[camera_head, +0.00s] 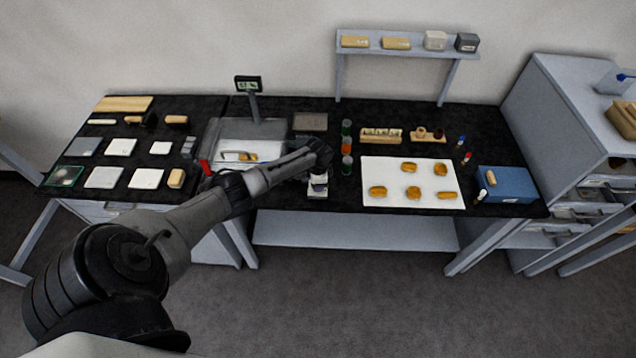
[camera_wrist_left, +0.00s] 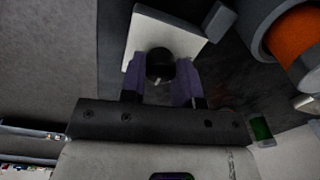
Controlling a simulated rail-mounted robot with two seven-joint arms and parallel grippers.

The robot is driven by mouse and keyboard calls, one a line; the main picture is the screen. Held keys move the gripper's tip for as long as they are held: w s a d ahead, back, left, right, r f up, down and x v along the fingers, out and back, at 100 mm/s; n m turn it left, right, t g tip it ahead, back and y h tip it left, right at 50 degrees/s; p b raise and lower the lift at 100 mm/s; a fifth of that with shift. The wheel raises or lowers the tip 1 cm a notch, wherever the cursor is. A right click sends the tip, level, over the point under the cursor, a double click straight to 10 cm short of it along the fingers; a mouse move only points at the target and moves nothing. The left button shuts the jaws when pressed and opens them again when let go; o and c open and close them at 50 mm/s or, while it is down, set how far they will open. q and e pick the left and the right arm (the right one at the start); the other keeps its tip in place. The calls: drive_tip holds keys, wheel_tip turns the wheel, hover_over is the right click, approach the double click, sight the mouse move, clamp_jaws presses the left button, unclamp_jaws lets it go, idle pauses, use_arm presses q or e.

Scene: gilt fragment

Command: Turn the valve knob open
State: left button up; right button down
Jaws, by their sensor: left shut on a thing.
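The valve knob (camera_wrist_left: 160,62) is a small dark round knob on a white square block. The white block (camera_wrist_left: 150,25) shows in the left wrist view, and its front part (camera_head: 317,193) shows in the head view at the table's front edge. My left gripper (camera_wrist_left: 160,75) has two purple fingers, one on each side of the knob, shut on it. The knob's turn angle cannot be told. My right gripper is not in view.
Upright jars with green and orange parts (camera_head: 347,146) stand close to the right of the block. A white board (camera_head: 385,203) with several golden pieces lies further right, beside a blue box (camera_head: 505,183). A clear-walled case (camera_head: 222,132) stands left, behind my left arm.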

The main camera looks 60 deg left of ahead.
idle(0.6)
use_arm(q)
drive_tip(key=o, duration=0.9)
drive_tip(key=shift+r+p, duration=0.65)
drive_tip(key=shift+r, duration=6.25)
